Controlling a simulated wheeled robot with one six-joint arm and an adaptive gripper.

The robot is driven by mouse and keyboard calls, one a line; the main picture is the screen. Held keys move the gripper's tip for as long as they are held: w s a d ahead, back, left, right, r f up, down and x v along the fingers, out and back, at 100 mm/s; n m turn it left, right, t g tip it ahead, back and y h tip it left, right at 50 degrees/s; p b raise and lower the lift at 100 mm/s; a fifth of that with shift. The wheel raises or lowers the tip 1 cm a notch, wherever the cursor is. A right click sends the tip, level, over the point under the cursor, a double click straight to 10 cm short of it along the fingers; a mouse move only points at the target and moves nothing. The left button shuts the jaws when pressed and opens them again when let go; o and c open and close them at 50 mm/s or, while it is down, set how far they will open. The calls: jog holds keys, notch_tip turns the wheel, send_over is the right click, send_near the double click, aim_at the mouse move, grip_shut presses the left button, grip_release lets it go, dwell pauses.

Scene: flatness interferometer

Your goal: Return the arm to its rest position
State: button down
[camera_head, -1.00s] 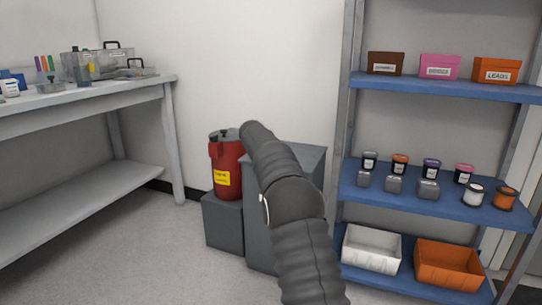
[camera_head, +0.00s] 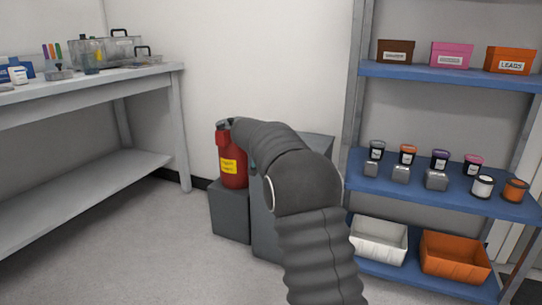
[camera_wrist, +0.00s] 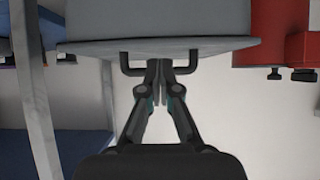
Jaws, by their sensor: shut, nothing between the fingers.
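My arm (camera_head: 302,185), in a dark ribbed sleeve, rises from the bottom of the head view and bends left at its top. My gripper is mostly hidden there behind the arm. In the wrist view my gripper (camera_wrist: 158,72) is shut, its fingertips together with nothing visible between them. The tips appear just at the edge of a grey slab (camera_wrist: 160,48), with a black bracket-like shape around them. I cannot tell whether they touch it.
A red can (camera_head: 233,172) with a yellow label stands on a low grey block (camera_head: 231,217), beside a taller grey cabinet (camera_head: 264,225) partly behind my arm. A blue-shelved rack (camera_head: 450,78) is at right, a grey workbench (camera_head: 150,80) at left.

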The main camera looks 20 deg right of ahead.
jog(key=s+a+f+n+g+y, duration=0.1)
jog(key=s+a+f+n+g, duration=0.2)
jog(key=s+f, duration=0.45)
jog(key=s+f+n+g+y+p, duration=0.1)
jog(key=s+n, duration=0.2)
jog(key=s, duration=0.5)
jog(key=s+a+r+y+p, duration=0.1)
jog(key=s+a+r+p, duration=0.1)
jog(key=s, duration=1.1)
jog(key=s+a+r+n+y+p, duration=0.1)
jog(key=s+a+r+y+p, duration=0.1)
jog(key=s+r, duration=0.5)
jog(key=s+a+r+y+p, duration=0.2)
jog(key=s+r+p, duration=0.3)
jog(key=s, duration=1.4)
jog(key=shift+a+r+n+t+p, duration=0.25)
jog(key=shift+a+n+t+p, duration=0.15)
jog(key=shift+a, duration=0.4)
jog(key=shift+s+d, duration=0.1)
jog(key=shift+d, duration=0.05)
